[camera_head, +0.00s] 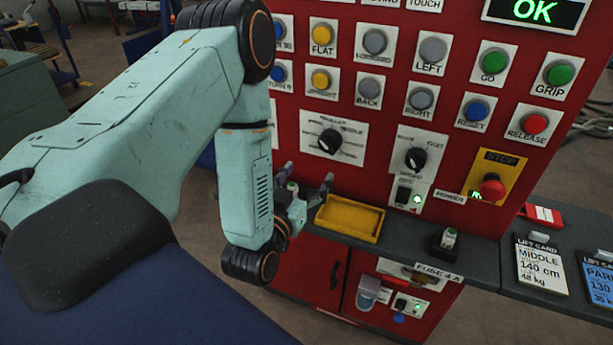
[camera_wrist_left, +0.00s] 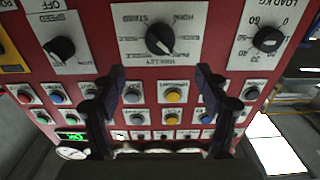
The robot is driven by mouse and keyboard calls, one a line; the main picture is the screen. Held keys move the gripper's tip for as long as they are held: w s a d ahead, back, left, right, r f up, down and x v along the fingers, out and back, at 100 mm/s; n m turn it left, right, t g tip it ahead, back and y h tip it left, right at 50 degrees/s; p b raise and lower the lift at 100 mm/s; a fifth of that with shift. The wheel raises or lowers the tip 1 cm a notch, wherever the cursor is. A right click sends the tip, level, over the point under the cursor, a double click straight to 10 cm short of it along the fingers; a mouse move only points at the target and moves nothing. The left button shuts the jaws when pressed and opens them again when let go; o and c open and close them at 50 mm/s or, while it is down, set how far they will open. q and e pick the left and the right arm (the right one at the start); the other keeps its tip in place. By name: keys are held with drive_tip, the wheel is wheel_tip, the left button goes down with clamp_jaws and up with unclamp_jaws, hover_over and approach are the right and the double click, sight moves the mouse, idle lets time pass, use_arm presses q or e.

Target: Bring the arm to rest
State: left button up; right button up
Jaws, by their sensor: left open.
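My left arm (camera_head: 150,110) comes in from the left, its forearm bent down in front of the red control panel (camera_head: 385,110). My left gripper (camera_head: 307,181) is open, its dark fingers apart, just left of the yellow tray (camera_head: 350,218) in the head view. In the left wrist view the open gripper (camera_wrist_left: 160,76) faces the panel (camera_wrist_left: 100,70), with a black rotary knob (camera_wrist_left: 160,39) and buttons showing between and around the fingers. I see nothing held between them. My right gripper is in neither view.
The grey ledge (camera_head: 478,258) carries the tray, a small fuse-like piece (camera_head: 449,238) in a dark holder and lift cards (camera_head: 541,266). A red stop button (camera_head: 491,187) sits on a yellow plate. A green OK display (camera_head: 535,10) is lit. Open floor (camera_head: 110,50) shows behind my arm.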

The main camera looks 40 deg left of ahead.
use_arm(q)
drive_tip(key=s+d+f+g+h+b, duration=0.15)
drive_tip(key=s+f+g, duration=0.25)
drive_tip(key=f, duration=0.4)
drive_tip(key=s+d+f+g+h, duration=0.1)
drive_tip(key=s+d+f+g, duration=0.25)
drive_tip(key=f, duration=0.45)
drive_tip(key=s+d+f+g+b, duration=0.2)
drive_tip(key=s+f+g, duration=0.1)
drive_tip(key=s, duration=0.4)
drive_tip(key=s+d+f+m+g+h+b, duration=0.1)
drive_tip(key=s+f+g+b, duration=0.2)
drive_tip(key=s+f, duration=0.3)
drive_tip(key=s+d+f+m+g+b, duration=0.1)
drive_tip(key=s+f+g, duration=0.3)
drive_tip(key=s, duration=0.4)
drive_tip(key=shift+d+f+b, duration=0.2)
drive_tip(key=shift+d+b, duration=0.5)
drive_tip(key=shift+d, duration=0.15)
drive_tip(key=shift+h, duration=0.25)
drive_tip(key=shift+c, duration=0.4)
